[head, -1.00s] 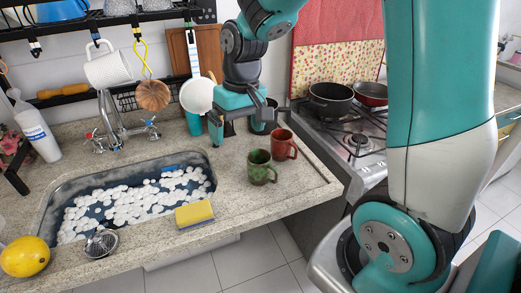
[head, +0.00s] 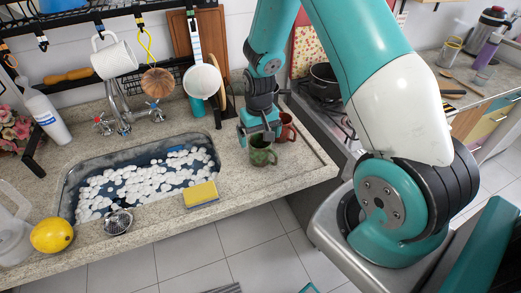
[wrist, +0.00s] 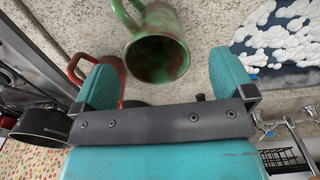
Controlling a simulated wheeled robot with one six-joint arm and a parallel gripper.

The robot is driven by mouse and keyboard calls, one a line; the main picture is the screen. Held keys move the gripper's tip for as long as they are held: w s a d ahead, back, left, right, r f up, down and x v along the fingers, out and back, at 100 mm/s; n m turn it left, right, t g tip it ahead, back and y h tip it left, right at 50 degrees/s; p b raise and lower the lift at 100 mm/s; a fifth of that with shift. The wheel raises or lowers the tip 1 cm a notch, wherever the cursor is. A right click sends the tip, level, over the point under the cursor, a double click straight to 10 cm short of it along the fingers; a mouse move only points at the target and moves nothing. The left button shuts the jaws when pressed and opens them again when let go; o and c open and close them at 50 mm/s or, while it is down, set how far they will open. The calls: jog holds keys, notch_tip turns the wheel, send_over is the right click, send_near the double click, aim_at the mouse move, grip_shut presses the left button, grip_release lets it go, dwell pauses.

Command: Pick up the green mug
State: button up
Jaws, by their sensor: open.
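The green mug (head: 263,155), mottled with red-brown, stands upright on the counter right of the sink. In the wrist view the green mug (wrist: 160,52) shows its open mouth, with its handle toward the upper left. My gripper (head: 261,136) is open just above and behind the mug in the head view, hiding part of its rim. In the wrist view my gripper's fingers (wrist: 166,80) are spread wide, and the mug appears in the gap, beyond the tips. I cannot tell whether they touch it. Nothing is held.
A red mug (head: 289,129) stands close behind the green one, partly hidden; in the wrist view it (wrist: 113,72) is beside the left finger. A yellow sponge (head: 201,194) lies at the sink (head: 75,176) edge. A dark pot (head: 323,80) sits on the stove. Counter in front is clear.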

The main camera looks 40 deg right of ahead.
aim_at(260, 146)
jog(key=shift+w+d+f+p, duration=0.15)
jog(key=shift+f+p, duration=0.5)
jog(key=shift+f, duration=0.7)
jog(key=shift+d+f+p, duration=0.15)
jog(key=shift+f+p, duration=0.45)
jog(key=shift+f, duration=0.7)
jog(key=shift+c, duration=0.2)
jog(key=c, duration=1)
jog(key=shift+r, duration=0.1)
